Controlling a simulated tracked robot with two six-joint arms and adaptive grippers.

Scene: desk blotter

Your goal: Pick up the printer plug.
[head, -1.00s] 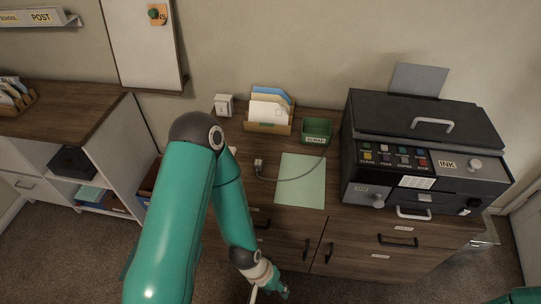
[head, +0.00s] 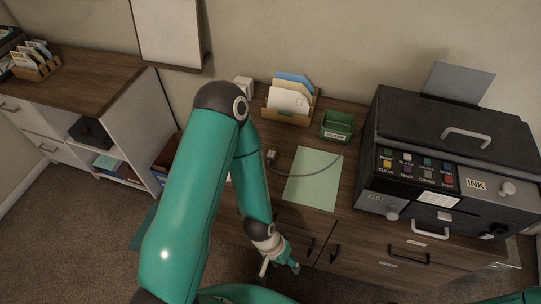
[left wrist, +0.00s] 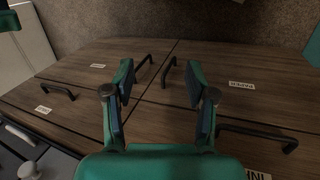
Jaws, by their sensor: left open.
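The printer plug (head: 271,155) is a small pale plug at the left end of a grey cord. It lies on the wooden cabinet top, just left of the green blotter (head: 313,178). The cord runs right across the blotter toward the black printer (head: 450,130). My left gripper (head: 281,268) is low in front of the cabinet's drawer fronts, well below and apart from the plug. In the left wrist view its two fingers (left wrist: 160,80) are spread and empty, with drawer fronts and handles behind them. The plug is not visible in that view. My right gripper is not in view.
A letter holder (head: 290,102) and a green tray (head: 337,125) stand behind the blotter. A white box (head: 243,86) sits at the wall, partly hidden by my left arm. Black handles (head: 333,253) stick out from the cabinet front. The blotter is bare except for the cord.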

